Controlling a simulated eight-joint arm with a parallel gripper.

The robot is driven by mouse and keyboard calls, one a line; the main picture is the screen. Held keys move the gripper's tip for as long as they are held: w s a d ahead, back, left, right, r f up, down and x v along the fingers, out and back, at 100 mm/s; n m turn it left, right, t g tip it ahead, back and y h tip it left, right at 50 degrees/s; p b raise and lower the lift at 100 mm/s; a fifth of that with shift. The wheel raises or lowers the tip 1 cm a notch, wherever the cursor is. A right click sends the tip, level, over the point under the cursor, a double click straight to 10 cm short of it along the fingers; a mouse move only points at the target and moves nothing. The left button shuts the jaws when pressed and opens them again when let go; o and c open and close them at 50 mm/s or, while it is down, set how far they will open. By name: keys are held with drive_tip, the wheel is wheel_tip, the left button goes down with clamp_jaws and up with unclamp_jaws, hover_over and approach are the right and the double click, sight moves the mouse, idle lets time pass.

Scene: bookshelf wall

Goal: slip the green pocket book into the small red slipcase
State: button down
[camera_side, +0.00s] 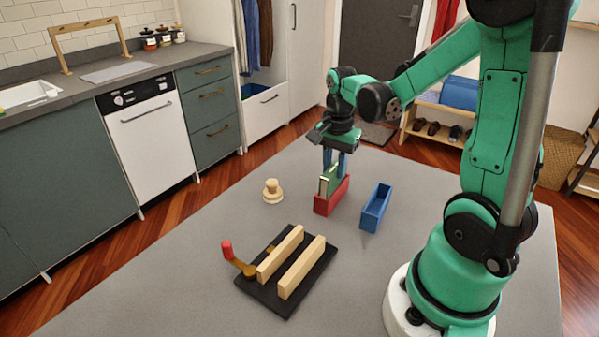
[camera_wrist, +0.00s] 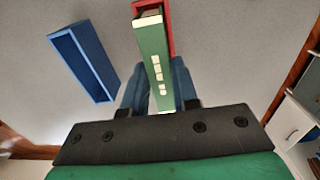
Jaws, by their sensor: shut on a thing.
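The green pocket book (camera_side: 331,178) is upright between the blue fingers of my gripper (camera_side: 335,162), which is shut on it. The book also shows in the wrist view (camera_wrist: 154,55), with pale marks along its spine. The small red slipcase (camera_side: 331,198) stands on the grey table directly below the book. In the wrist view the slipcase (camera_wrist: 171,32) shows along the book's far end and right side. The book's lower edge meets the slipcase's mouth in the side view. I cannot tell how far inside it is.
A blue open case (camera_side: 376,207) stands right of the red slipcase; it also shows in the wrist view (camera_wrist: 84,62). A wooden knob-shaped piece (camera_side: 272,191) stands to the left. A black-based wooden vise (camera_side: 287,272) lies nearer the camera. Bare table (camera_side: 180,270) lies at left.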

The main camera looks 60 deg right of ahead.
drive_tip(key=shift+f, duration=1)
drive_tip(key=shift+f, duration=0.1)
drive_tip(key=shift+c, duration=1)
unclamp_jaws()
drive_tip(key=shift+r, duration=3.5)
drive_tip(key=a+r+n+t, duration=0.2)
drive_tip(key=a+n+t, duration=0.5)
drive_tip(key=a+n, duration=0.7)
drive_tip(key=w+n, duration=0.1)
drive_tip(key=n, duration=0.2)
drive_tip(key=shift+a+r, duration=0.2)
drive_tip(key=shift+r, duration=0.05)
